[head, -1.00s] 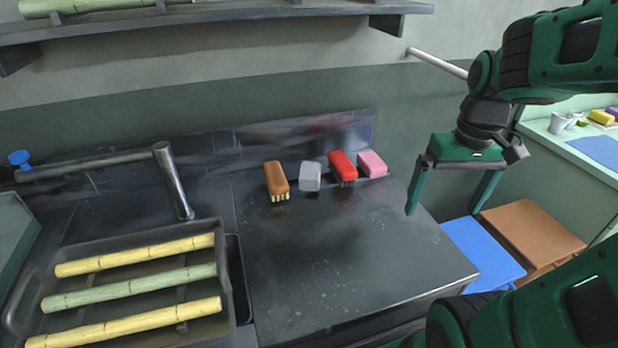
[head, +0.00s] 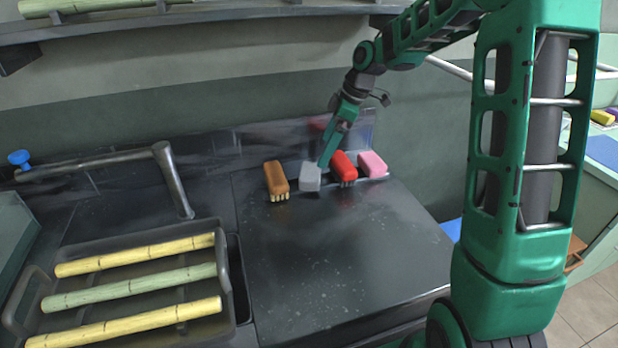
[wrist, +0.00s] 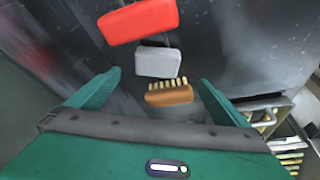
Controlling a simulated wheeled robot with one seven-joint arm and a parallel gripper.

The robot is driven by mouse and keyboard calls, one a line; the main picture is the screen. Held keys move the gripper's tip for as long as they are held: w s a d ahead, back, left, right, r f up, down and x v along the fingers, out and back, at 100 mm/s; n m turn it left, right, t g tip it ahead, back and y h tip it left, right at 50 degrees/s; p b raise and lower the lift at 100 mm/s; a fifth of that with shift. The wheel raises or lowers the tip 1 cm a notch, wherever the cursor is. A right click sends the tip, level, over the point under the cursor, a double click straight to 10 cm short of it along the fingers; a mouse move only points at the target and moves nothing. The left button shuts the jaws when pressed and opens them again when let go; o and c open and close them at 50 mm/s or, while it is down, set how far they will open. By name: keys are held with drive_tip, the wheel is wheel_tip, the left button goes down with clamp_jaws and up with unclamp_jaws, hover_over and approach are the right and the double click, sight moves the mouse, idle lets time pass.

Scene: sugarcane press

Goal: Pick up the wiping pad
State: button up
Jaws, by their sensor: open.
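A plain light grey block (head: 310,178) without visible bristles lies on the dark steel counter; it also shows in the wrist view (wrist: 158,62). A pink block (head: 373,164), also without visible bristles, lies farther right. I cannot tell for certain which of these is the wiping pad. My gripper (head: 325,160) is over the back of the counter, its visible finger close to the grey block's right side in the head view. In the wrist view the gripper (wrist: 158,88) is open and empty, with the grey block just beyond the fingertips. Contact cannot be told.
An orange-brown brush (head: 276,179) with pale bristles is left of the grey block. A red brush (head: 344,166) is between grey and pink. A tray (head: 228,300) of cane sticks sits at left. The counter's front (head: 340,270) is clear; the backsplash stands close behind.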

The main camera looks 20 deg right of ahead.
sight(310, 170)
drive_tip(key=shift+n, duration=0.3)
drive_tip(key=x, duration=0.4)
drive_tip(key=w+x, duration=0.1)
drive_tip(key=x, duration=0.1)
drive_tip(key=shift+a+r, duration=0.1)
drive_tip(key=shift+a, duration=0.3)
drive_tip(key=shift+x, duration=2.65)
drive_tip(key=shift+d, duration=0.2)
drive_tip(key=c, duration=1.2)
drive_tip(key=shift+r, duration=0.7)
wheel_tip(310, 170, up, 3)
drive_tip(key=shift+w+f, duration=0.1)
drive_tip(key=shift+f, duration=0.1)
drive_tip(key=s+a+r, duration=0.2)
drive_tip(key=a, duration=0.1)
drive_tip(key=s+a+r, duration=0.2)
drive_tip(key=a, duration=0.1)
drive_tip(key=s+a+r, duration=0.2)
drive_tip(key=a+r, duration=0.1)
drive_tip(key=a, duration=0.1)
